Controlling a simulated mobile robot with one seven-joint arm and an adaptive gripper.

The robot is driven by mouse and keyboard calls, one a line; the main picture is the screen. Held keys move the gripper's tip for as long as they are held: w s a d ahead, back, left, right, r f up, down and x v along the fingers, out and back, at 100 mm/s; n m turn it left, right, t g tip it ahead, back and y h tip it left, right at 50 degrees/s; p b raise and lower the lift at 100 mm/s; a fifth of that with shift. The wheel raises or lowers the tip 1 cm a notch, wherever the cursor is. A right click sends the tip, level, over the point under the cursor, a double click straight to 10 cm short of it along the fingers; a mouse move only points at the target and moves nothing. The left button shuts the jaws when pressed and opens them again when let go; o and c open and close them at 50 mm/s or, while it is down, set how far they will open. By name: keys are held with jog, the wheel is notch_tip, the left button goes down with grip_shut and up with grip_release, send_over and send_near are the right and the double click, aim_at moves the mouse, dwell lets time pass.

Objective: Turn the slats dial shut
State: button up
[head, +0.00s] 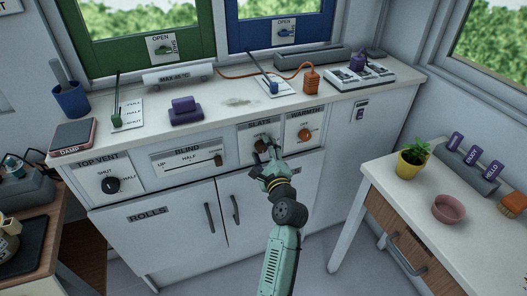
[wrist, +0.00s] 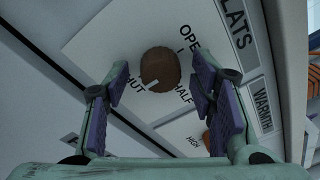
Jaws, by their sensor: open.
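The slats dial is a round brown knob on a white plate lettered OPEN, HALF and SHUT, in the wrist view (wrist: 160,66). In the head view the dial (head: 261,144) is partly hidden by my gripper (head: 268,158). A short pale line lies at the knob's edge toward the SHUT lettering; I cannot tell whether it is the pointer or a plate mark. My gripper (wrist: 162,74) is open, with one purple-padded finger on each side of the knob in the picture. Gaps show between the fingers and the knob, and nothing is held.
The orange warmth dial (head: 305,134) is close on the right. The blind slider (head: 218,160) and top vent dial (head: 111,185) are to the left. Cupboard doors (head: 180,235) lie below. A side table (head: 385,192) with a potted plant (head: 411,163) stands at right.

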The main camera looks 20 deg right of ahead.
jog(key=s, duration=1.2)
jog(key=shift+a, duration=0.35)
